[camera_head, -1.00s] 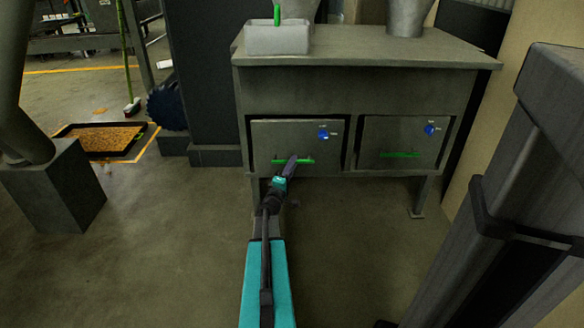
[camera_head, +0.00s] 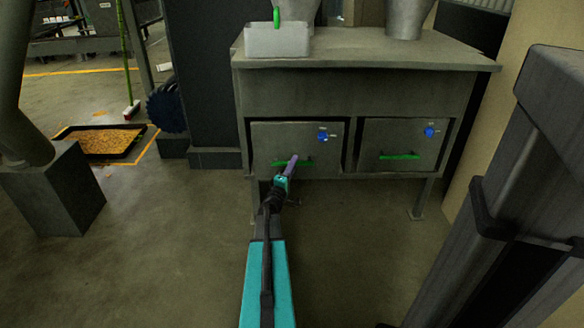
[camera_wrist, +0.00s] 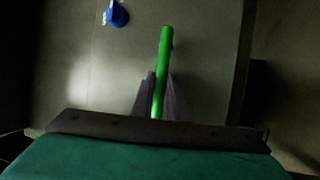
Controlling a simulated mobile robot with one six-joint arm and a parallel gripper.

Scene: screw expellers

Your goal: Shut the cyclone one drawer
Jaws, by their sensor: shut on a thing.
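Two metal drawers sit side by side under a grey bench. The left drawer (camera_head: 270,140) has a green handle (camera_head: 305,164) and a blue knob. The right drawer (camera_head: 410,139) has a green handle too. I cannot read a label that tells which is cyclone one. My gripper (camera_head: 291,164) is at the left drawer's handle. In the wrist view, my gripper's fingers (camera_wrist: 160,97) lie on both sides of the green handle (camera_wrist: 164,55) and are shut on it. The left drawer's front (camera_wrist: 108,65) fills most of that view. How far it stands out is hard to tell.
The bench top (camera_head: 350,48) carries a grey bin (camera_head: 277,41) and funnel-shaped metal parts. A grey post stands at the right, near the bench. A tray of grain (camera_head: 100,141) and a broom are at the left. The floor before the bench is clear.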

